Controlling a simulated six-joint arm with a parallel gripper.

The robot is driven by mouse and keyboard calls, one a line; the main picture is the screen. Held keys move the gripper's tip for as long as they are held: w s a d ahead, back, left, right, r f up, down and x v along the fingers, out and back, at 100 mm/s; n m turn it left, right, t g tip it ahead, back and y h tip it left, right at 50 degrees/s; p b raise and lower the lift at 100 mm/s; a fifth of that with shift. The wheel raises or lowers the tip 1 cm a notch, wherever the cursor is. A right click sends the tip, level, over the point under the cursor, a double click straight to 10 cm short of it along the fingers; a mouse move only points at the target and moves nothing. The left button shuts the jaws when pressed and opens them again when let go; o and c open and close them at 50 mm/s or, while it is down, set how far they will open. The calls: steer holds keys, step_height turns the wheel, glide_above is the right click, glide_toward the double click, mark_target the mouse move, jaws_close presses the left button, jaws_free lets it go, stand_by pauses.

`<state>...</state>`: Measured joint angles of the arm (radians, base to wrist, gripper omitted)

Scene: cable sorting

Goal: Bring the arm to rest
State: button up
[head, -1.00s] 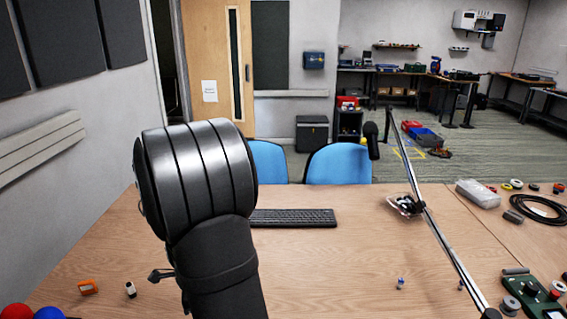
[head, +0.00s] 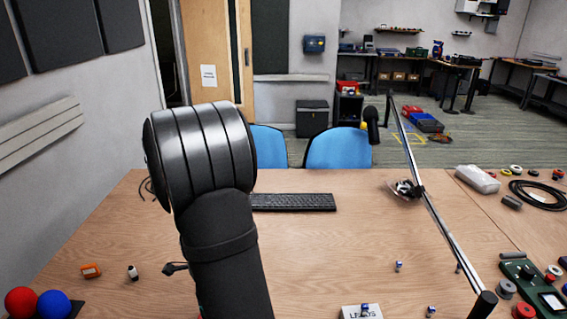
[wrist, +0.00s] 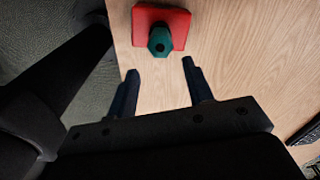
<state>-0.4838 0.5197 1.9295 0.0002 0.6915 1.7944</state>
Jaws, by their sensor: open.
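My gripper (wrist: 160,78) shows in the wrist view with its two dark fingers spread apart and nothing between them. Just beyond the fingertips, a green hexagonal piece (wrist: 161,41) sits on a red block (wrist: 178,22) on the wooden table (wrist: 235,55). In the head view my large dark arm rises through the left middle, and my gripper cannot be made out there.
A keyboard (head: 292,202) lies behind my arm. Red (head: 20,301) and blue (head: 54,304) balls are at the front left. A slanted metal pole (head: 433,215) crosses the right side. A label card (head: 362,312) is at the front edge. The middle of the table is mostly clear.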

steer(key=d+r, duration=0.6)
steer(key=d, duration=0.3)
steer(key=shift+n, duration=0.3)
steer(key=a+f, duration=0.3)
steer(key=a, duration=0.5)
steer(key=a+f, duration=0.4)
steer(key=a, duration=0.5)
steer(key=a+f, duration=0.4)
steer(key=a, duration=0.4)
steer(key=shift+w+a, duration=0.2)
steer(key=shift+a, duration=0.05)
steer(key=shift+r, duration=0.1)
steer(key=d+r, duration=0.4)
steer(key=d, duration=0.5)
steer(key=w+d+r, duration=0.1)
steer(key=d+r, duration=0.3)
steer(key=d, duration=0.5)
steer(key=shift+w+d+r, duration=0.25)
steer(key=shift+d+r, duration=0.05)
steer(key=shift+d, duration=0.05)
steer(key=shift+a, duration=0.1)
